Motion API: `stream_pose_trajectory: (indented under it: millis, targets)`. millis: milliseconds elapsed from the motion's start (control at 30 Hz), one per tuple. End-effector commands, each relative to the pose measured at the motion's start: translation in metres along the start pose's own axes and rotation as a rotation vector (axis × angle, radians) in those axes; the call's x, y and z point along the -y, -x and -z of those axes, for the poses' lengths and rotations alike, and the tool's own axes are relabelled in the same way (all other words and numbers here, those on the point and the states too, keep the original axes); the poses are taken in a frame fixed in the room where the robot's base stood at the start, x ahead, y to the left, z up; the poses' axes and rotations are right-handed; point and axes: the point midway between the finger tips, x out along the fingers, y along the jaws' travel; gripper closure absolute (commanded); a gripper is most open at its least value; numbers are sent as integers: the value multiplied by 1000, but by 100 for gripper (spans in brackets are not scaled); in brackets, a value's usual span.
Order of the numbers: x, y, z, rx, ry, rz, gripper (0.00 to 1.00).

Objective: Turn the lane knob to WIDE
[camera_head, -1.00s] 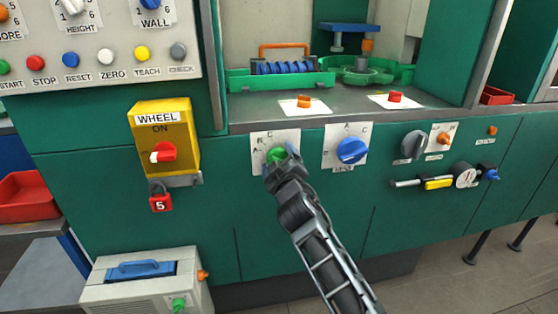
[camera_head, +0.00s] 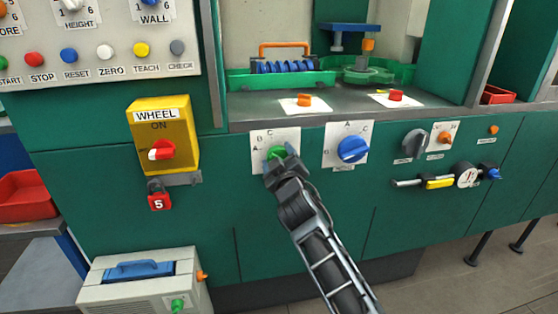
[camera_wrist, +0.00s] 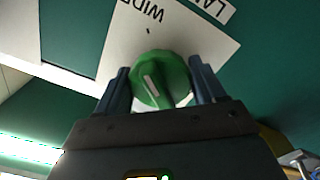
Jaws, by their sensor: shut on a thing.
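The green lane knob (camera_head: 276,153) sits on a white label plate (camera_head: 263,137) on the green front panel. My gripper (camera_head: 282,161) reaches up to it from below right and covers part of it. In the wrist view the knob (camera_wrist: 163,68) lies between the two dark fingers of my gripper (camera_wrist: 160,76), which are shut on it. A pale mark shows on the knob's face. The plate (camera_wrist: 205,42) reads WIDE near the picture's top, beyond the knob, with a small dot between. Part of a second label starting "LA" shows. The lower knob is hidden by the gripper body.
A blue knob (camera_head: 352,150) is just right of the green one. Further right are a grey knob (camera_head: 414,144) and a gauge (camera_head: 466,175). A yellow WHEEL switch (camera_head: 163,133) with a red padlock (camera_head: 159,201) is at left. A ledge (camera_head: 350,115) runs above.

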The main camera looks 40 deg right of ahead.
Motion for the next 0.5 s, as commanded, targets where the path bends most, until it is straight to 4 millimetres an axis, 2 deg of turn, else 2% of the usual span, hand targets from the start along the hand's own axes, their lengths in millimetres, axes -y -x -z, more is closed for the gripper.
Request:
stream_pose_trajectory:
  millis: [33,233,500]
  targets:
    - [1,0,-1,2,1,1,28]
    - [0,0,-1,1,1,1,9]
    - [0,1,-1,1,1,1,8]
